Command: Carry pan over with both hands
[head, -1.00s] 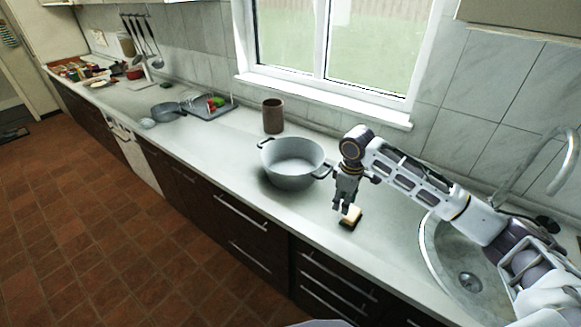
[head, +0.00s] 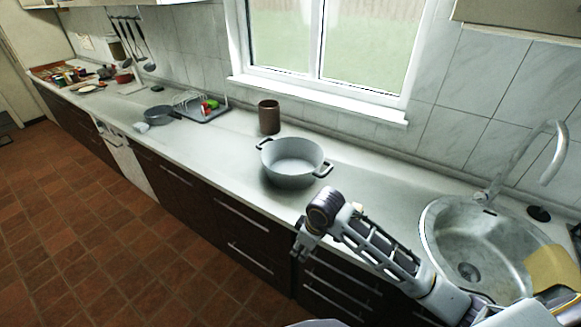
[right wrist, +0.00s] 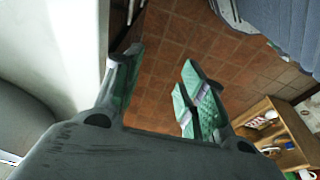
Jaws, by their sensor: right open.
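My left gripper is not in view.
A brown cup (head: 269,117) stands behind the pot. A small dark pan (head: 160,114) and a dish rack (head: 205,110) stand further left. The round sink (head: 440,228) is on the right.

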